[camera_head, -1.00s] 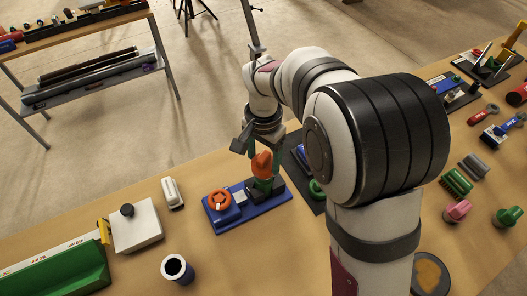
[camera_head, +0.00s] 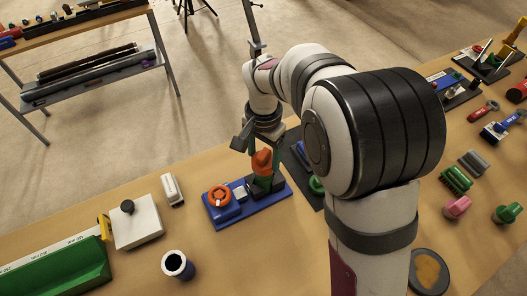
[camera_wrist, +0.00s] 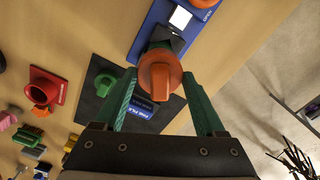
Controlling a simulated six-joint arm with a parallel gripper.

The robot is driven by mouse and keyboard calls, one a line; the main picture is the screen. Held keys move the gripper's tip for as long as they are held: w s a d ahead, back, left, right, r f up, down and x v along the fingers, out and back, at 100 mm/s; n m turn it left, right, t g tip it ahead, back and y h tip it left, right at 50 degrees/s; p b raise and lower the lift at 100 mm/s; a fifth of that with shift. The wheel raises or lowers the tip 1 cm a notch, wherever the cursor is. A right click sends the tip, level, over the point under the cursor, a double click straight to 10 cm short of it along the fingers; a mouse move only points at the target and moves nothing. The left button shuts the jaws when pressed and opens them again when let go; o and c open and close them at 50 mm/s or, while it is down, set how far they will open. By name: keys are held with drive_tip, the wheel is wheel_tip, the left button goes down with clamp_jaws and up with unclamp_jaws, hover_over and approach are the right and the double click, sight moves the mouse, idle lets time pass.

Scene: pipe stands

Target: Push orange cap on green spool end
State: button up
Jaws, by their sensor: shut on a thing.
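The orange cap (camera_head: 262,161) is between the green fingers of my gripper (camera_head: 265,155), above the dark block at the right end of a blue base (camera_head: 275,203). In the wrist view the orange cap (camera_wrist: 160,73) shows as a round face with a raised bar, and my gripper (camera_wrist: 161,76) is shut on it from both sides. The cap and fingers hide what lies directly beneath.
A dark plate with a green part (camera_head: 316,185) lies close on the right. Bare table lies in front.

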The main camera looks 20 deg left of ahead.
sight(264, 163)
drive_tip(key=shift+f, duration=1.55)
drive_tip(key=o, duration=1.5)
drive_tip(key=shift+r, duration=2.5)
